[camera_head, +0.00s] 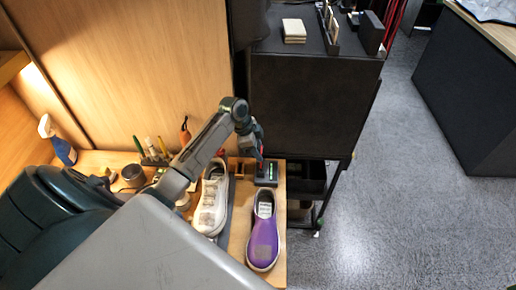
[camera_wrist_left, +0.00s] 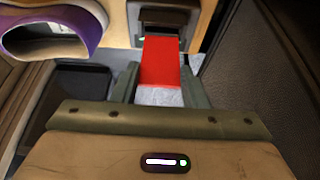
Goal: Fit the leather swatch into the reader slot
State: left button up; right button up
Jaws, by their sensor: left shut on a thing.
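The leather swatch (camera_wrist_left: 160,62) is a red strip with a pale grey end, seen in the left wrist view. My left gripper (camera_wrist_left: 158,88) is shut on it, with one finger along each side and the pale end towards the wrist. The swatch's far red edge lies at the front of the dark reader (camera_wrist_left: 168,17), over or against its slot area. I cannot tell whether any of it is inside the slot. In the head view, my left gripper (camera_head: 259,157) is just above the black reader (camera_head: 267,174), which shows a green light. My right gripper is not in view.
A purple shoe (camera_head: 263,238) and a white sneaker (camera_head: 211,203) stand near the reader on the wooden bench (camera_head: 238,232). A spray bottle (camera_head: 58,141) and several tools are to the left. A black cabinet (camera_head: 306,103) stands behind, with open floor to the right.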

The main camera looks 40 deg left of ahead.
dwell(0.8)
pick_arm(q)
jog(key=shift+f, duration=0.95)
jog(key=shift+f+b, duration=0.75)
jog(key=shift+f, duration=0.15)
jog(key=o, duration=1)
jog(key=b+v, duration=0.3)
jog(key=v, duration=0.7)
jog(key=shift+r, duration=0.4)
